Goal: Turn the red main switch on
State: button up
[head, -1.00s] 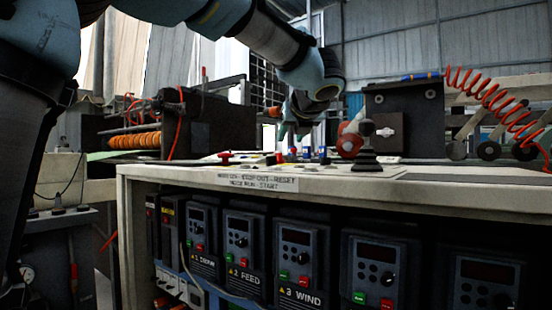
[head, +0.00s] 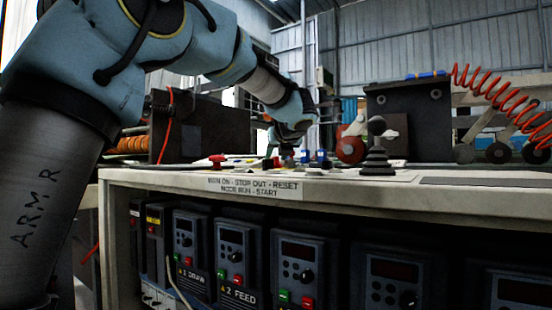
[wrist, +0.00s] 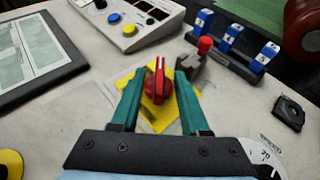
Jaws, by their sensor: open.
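The red main switch (wrist: 158,82) shows in the wrist view as a red rotary knob with a raised grip bar on a yellow plate (wrist: 146,110). Its bar points roughly up the picture. My gripper (wrist: 158,85) is open, with one green finger on each side of the knob. A gap shows between each finger and the knob; I cannot tell the height of the fingertips over it. In the head view my gripper (head: 286,146) is small and partly hidden behind the controls on the bench top, and I cannot make out the main switch clearly there.
Near the gripper in the wrist view are a red-knobbed lever (wrist: 204,46), a block of blue-and-white rockers (wrist: 232,38), a grey button box (wrist: 128,18) and a framed panel (wrist: 35,55).

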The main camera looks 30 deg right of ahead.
jog(key=shift+w+d+f, duration=0.15)
jog(key=shift+w+f, duration=0.05)
jog(key=shift+w, duration=0.25)
grip_shut()
dwell(0.4)
